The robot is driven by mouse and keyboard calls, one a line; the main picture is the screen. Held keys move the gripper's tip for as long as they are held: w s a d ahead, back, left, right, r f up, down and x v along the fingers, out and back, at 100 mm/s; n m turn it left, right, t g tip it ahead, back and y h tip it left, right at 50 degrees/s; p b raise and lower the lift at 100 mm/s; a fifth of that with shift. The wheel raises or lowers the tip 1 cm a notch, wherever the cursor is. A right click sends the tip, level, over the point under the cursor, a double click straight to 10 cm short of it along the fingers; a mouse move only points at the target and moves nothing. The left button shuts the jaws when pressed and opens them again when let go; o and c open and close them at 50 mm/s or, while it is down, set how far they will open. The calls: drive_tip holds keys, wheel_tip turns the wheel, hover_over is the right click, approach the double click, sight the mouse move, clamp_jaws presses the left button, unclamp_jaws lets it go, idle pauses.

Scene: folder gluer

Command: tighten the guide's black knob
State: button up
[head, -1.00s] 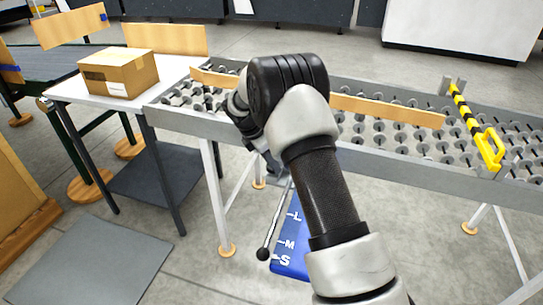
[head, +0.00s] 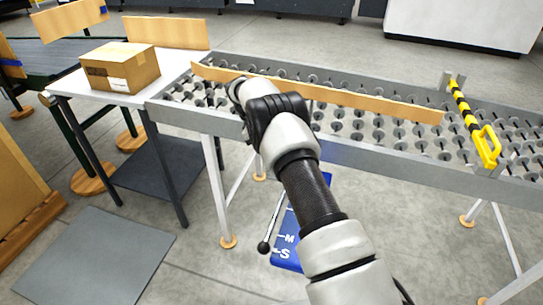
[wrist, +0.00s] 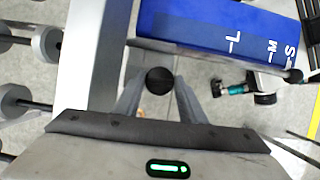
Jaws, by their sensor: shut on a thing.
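The black knob (wrist: 160,80) is a round dark cap in the wrist view, seen end-on between the two fingers of my gripper (wrist: 159,92). The fingers are shut on its sides. In the head view my arm hides the gripper and the knob. The guide, a long wooden board (head: 340,97), lies along the roller conveyor (head: 360,150). A blue scale plate (head: 287,243) marked with S and M sits below the conveyor's front edge. It also shows in the wrist view (wrist: 205,25), with L, M and S.
A rod with a black ball (head: 263,247) stands beside the blue plate. A yellow-black striped bar (head: 465,112) crosses the conveyor at right. A cardboard box (head: 119,68) rests on the white table (head: 177,68) at left. A grey mat (head: 95,255) lies on the open floor.

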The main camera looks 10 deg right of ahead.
idle(0.4)
drive_tip(key=o, duration=1)
drive_tip(key=shift+o, duration=0.2)
